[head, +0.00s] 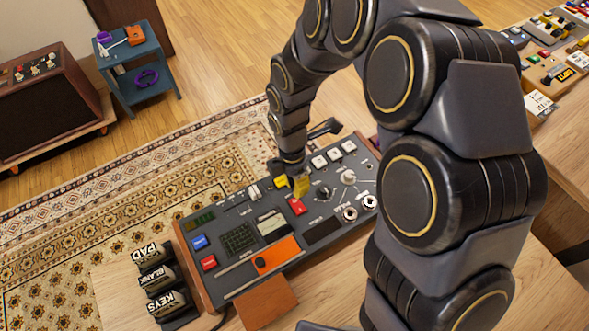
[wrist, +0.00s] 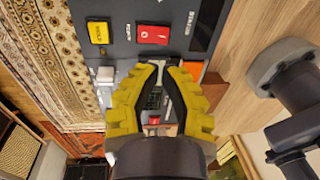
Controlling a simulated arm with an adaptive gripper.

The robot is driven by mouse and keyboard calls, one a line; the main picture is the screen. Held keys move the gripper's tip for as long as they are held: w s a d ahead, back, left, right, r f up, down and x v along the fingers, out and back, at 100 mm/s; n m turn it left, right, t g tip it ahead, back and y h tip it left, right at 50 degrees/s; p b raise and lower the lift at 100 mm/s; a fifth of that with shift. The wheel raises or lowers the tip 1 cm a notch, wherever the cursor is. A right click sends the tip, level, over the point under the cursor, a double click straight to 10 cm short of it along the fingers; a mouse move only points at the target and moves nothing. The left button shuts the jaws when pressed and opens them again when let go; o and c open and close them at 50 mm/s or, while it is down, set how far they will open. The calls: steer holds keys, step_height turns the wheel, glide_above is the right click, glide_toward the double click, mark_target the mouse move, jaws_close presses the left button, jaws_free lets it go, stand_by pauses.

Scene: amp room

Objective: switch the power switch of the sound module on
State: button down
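The sound module (head: 331,238) is a dark console with wooden end cheeks, standing on the table. Its power switch (head: 297,206) is a red rocker, which also shows at the top of the wrist view (wrist: 153,35) beside the label POWER. A yellow HOLD button (wrist: 98,32) is to its left there. My gripper (head: 302,192), with yellow fingers, is low over the module just behind the power switch in the head view. In the wrist view its fingertips (wrist: 163,65) are close together with nothing held; the rocker lies beyond them. I cannot tell whether they touch the panel.
The module also bears an orange strip (head: 280,253), knobs, white buttons and a blue button (head: 199,242). Labelled pedals (head: 163,285) stand at its left end. A patterned rug (head: 60,250) and a blue side table (head: 137,60) are beyond. My arm covers the right side.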

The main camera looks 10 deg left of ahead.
mark_target(298, 209)
steer(key=f, duration=0.7)
steer(key=shift+s+d, duration=0.3)
steer(key=shift+d, duration=0.05)
